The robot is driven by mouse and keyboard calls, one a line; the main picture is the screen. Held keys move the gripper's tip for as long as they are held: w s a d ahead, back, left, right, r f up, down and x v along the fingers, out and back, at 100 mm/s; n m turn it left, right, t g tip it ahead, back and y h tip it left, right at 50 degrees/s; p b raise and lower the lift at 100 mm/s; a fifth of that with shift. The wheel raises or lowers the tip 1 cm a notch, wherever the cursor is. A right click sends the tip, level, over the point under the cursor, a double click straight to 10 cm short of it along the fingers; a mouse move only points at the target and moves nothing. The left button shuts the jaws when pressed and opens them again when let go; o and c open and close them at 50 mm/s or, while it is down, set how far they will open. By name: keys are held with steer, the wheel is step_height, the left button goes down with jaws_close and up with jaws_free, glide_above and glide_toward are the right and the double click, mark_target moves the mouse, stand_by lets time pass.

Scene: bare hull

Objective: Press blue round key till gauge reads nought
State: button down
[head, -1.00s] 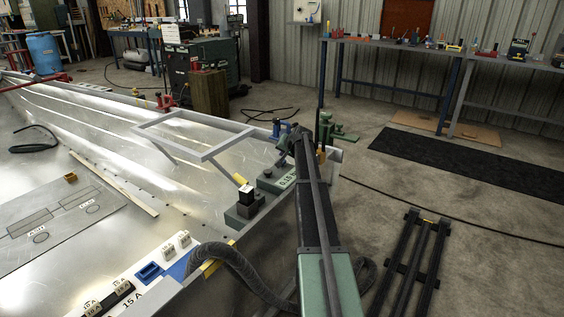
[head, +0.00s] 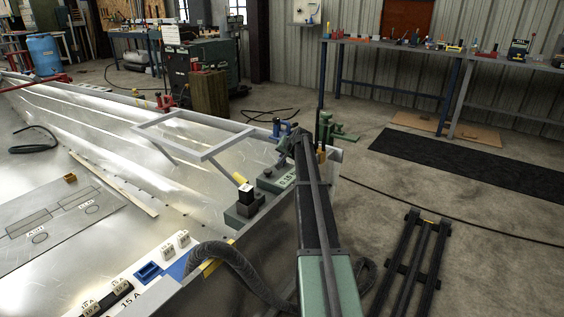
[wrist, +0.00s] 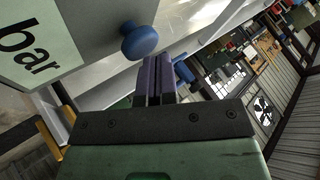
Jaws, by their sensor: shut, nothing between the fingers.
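The blue round key (wrist: 139,40) stands out from the side of a pale box in the wrist view, beside a display face (wrist: 30,45) where "bar" shows. My gripper (wrist: 157,62) is shut and empty, its dark purple fingers just right of and below the key in the picture. I see no clear contact between them. In the head view the green gauge box (head: 266,182) sits on the hull edge, and its display (head: 288,180) seems to read 0.15. My arm hides the key and most of my gripper there.
A black block on a grey-green base (head: 243,210) and a grey tubular frame (head: 212,152) stand close left of the gauge. A blue clamp-like object (head: 278,128) and a green vise-like tool (head: 328,128) are beyond it.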

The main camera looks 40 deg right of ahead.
steer(key=shift+f+b, duration=0.7)
steer(key=shift+f, duration=0.05)
stand_by(0.4)
steer(key=shift+r, duration=0.15)
steer(key=shift+r+p, duration=1.15)
steer(key=shift+p, duration=0.15)
step_height(320, 180, up, 5)
steer(key=p, duration=0.5)
steer(key=shift+r, duration=0.1)
